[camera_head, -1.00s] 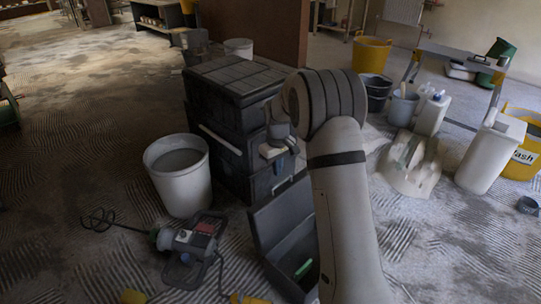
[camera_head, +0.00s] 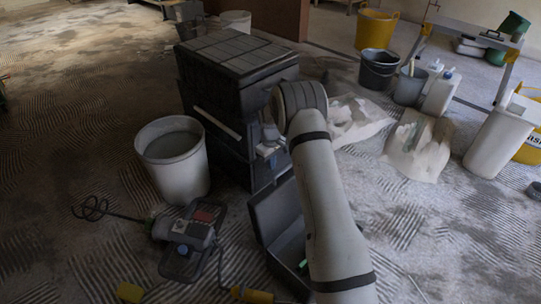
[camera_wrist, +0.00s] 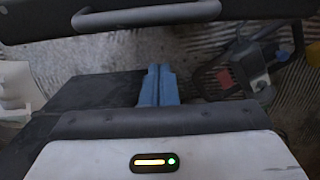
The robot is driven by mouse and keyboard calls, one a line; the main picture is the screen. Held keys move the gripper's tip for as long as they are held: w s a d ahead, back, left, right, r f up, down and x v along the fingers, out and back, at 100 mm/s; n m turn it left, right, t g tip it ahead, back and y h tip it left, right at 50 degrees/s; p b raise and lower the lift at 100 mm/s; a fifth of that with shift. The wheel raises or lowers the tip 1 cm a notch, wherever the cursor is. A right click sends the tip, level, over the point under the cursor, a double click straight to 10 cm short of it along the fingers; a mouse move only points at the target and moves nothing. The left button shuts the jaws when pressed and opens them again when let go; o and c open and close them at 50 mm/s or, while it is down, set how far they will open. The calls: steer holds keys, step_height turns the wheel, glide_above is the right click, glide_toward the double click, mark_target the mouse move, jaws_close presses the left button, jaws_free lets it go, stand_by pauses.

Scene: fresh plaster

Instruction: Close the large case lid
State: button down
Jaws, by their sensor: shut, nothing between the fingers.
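A dark open case (camera_head: 292,262) lies on the floor at the lower middle of the head view. Its raised lid (camera_head: 273,218) stands on the left side, and my arm covers much of the case. A green item lies inside it. In the wrist view, my gripper (camera_wrist: 158,72) has blue fingers shut together with nothing between them. A dark flat surface (camera_wrist: 93,92) lies beside the fingers; I cannot tell which case it belongs to. A dark edge with a grey handle (camera_wrist: 148,16) crosses the top.
A dark stacked toolbox (camera_head: 232,58) stands behind the open case. A white bucket (camera_head: 176,165) and a mixer drill (camera_head: 190,235) are on the left. A crumpled sack (camera_head: 418,150), pails and jugs stand on the right. The floor at far left is clear.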

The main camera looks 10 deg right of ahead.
steer(key=shift+s+d+r+b, duration=0.1)
steer(key=shift+s+d+r, duration=0.25)
steer(key=shift+s, duration=0.15)
steer(key=shift+s+d+r+b, duration=0.2)
steer(key=shift+s+d, duration=0.15)
steer(key=shift+s, duration=0.2)
steer(key=shift+s+d+r+b, duration=0.1)
steer(key=shift+s+d+r, duration=0.25)
steer(key=shift+s, duration=0.15)
